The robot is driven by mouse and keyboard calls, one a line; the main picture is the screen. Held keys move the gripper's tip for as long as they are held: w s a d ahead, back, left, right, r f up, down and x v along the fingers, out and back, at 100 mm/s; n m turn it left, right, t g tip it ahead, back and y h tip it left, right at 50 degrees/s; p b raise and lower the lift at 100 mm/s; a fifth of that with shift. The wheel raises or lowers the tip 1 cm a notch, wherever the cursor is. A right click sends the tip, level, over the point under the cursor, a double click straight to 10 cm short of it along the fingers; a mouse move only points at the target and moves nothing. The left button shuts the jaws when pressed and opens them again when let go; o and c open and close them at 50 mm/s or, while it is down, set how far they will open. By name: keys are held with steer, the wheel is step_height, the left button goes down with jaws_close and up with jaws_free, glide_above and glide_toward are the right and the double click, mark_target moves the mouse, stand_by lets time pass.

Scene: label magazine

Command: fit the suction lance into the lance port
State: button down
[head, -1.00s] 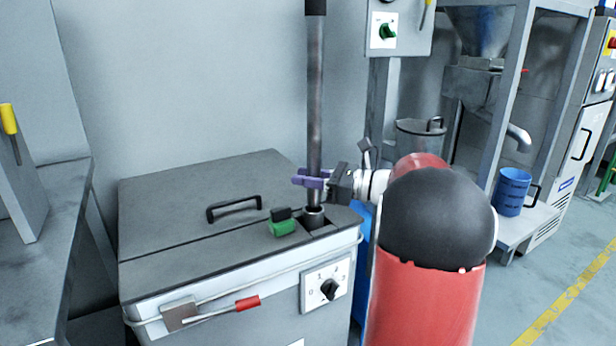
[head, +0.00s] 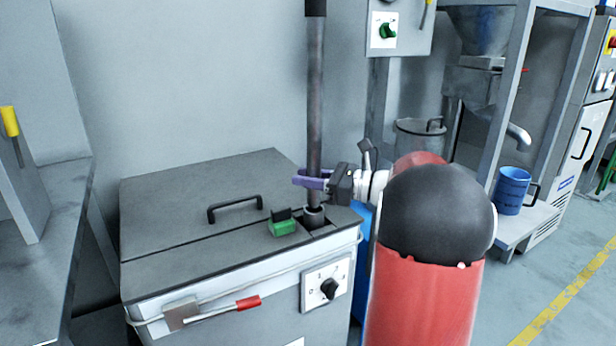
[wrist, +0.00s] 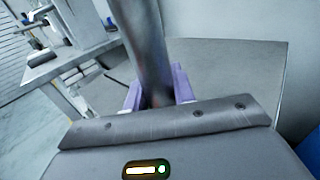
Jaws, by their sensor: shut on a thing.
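The suction lance (head: 315,100) is a dark grey upright tube with a black top, standing above the right part of the grey machine lid. My gripper (head: 312,180), with purple fingers, is shut on the lance low on its length. The lance port (head: 314,217) is a round collar in a dark cutout of the lid, right below the gripper. The lance's lower end meets or enters the collar; I cannot tell how deep. In the wrist view the lance (wrist: 148,50) rises between the purple fingers (wrist: 158,90), and the port is hidden.
The machine lid (head: 180,240) has a black handle (head: 235,207) and a green block (head: 283,224) close left of the port. A rotary switch (head: 329,288) is on the front. A grey bench (head: 50,230) stands at left.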

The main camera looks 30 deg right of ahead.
mark_target(309, 203)
steer(key=shift+f+b, duration=1.8)
steer(key=shift+f, duration=1.4)
steer(key=c, duration=1.1)
jaws_free()
steer(key=v, duration=0.7)
steer(key=shift+s+d, duration=0.3)
